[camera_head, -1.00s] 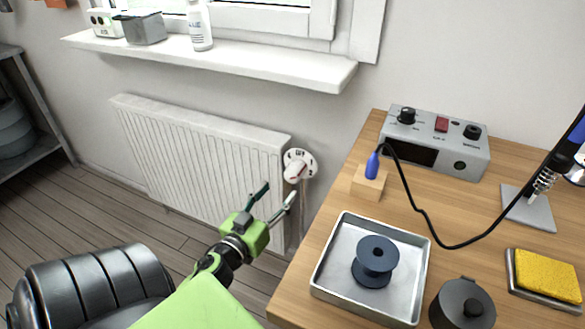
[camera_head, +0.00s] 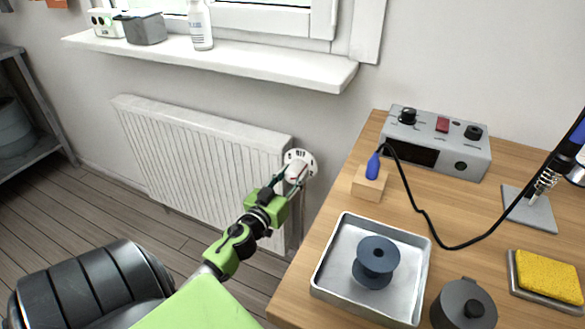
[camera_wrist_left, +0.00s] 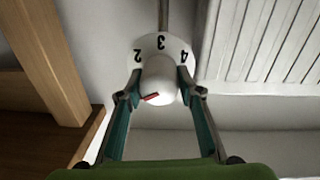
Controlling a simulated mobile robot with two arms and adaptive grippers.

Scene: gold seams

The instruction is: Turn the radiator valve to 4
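The radiator valve is a white round knob (camera_head: 297,171) with a numbered dial, at the right end of the white radiator (camera_head: 205,160). In the left wrist view the knob (camera_wrist_left: 160,82) faces me, with 2, 3 and 4 upside down on the dial behind it. A red mark sits low on the knob's left side, away from the 4 at the right. My left gripper (camera_head: 290,179) is at the valve, one finger on each side of the knob; it also shows in the left wrist view (camera_wrist_left: 161,78). Whether the fingers press on it is unclear. My right gripper is not visible.
A wooden desk (camera_head: 325,240) stands right of the valve, holding a metal tray (camera_head: 330,285) with a dark spool (camera_head: 376,260), a soldering station (camera_head: 435,142) and a yellow sponge (camera_head: 548,275). A window sill (camera_head: 270,70) juts out above the radiator.

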